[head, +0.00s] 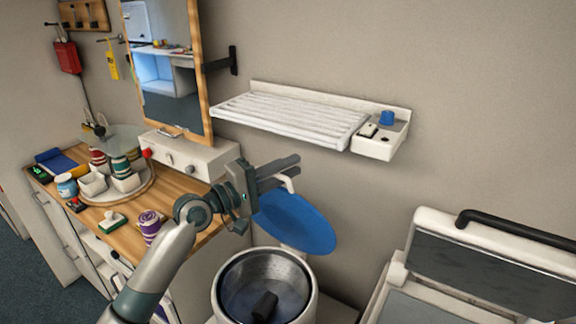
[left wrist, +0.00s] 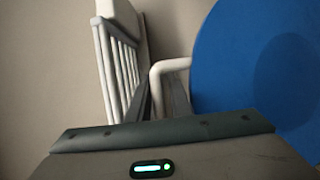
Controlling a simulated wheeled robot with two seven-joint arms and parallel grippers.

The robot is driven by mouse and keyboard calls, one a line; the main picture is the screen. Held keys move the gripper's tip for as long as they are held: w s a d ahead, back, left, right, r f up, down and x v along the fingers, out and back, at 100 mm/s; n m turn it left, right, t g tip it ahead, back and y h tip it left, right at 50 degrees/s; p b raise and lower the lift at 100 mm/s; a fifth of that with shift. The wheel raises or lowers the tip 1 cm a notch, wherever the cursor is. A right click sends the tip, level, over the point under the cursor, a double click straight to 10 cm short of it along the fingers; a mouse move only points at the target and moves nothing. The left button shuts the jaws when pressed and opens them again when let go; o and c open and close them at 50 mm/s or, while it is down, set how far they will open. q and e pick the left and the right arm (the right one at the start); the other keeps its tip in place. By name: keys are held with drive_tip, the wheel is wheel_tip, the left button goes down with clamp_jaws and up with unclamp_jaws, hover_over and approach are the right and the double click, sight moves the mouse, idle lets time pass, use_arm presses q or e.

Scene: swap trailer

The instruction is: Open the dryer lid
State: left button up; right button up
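The dryer (head: 228,295) is a white round tub with a metal drum inside, low in the middle of the head view. Its round blue lid (head: 300,225) is raised and tilted up behind the opening, so the drum shows. A white handle (head: 287,182) stands out from the lid's upper edge. My left gripper (head: 279,172) is at this handle, its dark fingers close on either side of it. In the left wrist view the blue lid (left wrist: 245,70) fills the right side, and the white handle (left wrist: 172,65) runs down between the fingers. My right gripper is not in view.
A white slatted rack (head: 295,115) is on the wall above the lid. A wooden counter (head: 185,215) with cups, jars and a white box (head: 185,153) stands at left. A white unit with a black bar (head: 520,230) stands at right. A dark object (head: 264,305) lies in the drum.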

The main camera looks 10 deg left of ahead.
use_arm(q)
drive_tip(key=shift+c, duration=0.6)
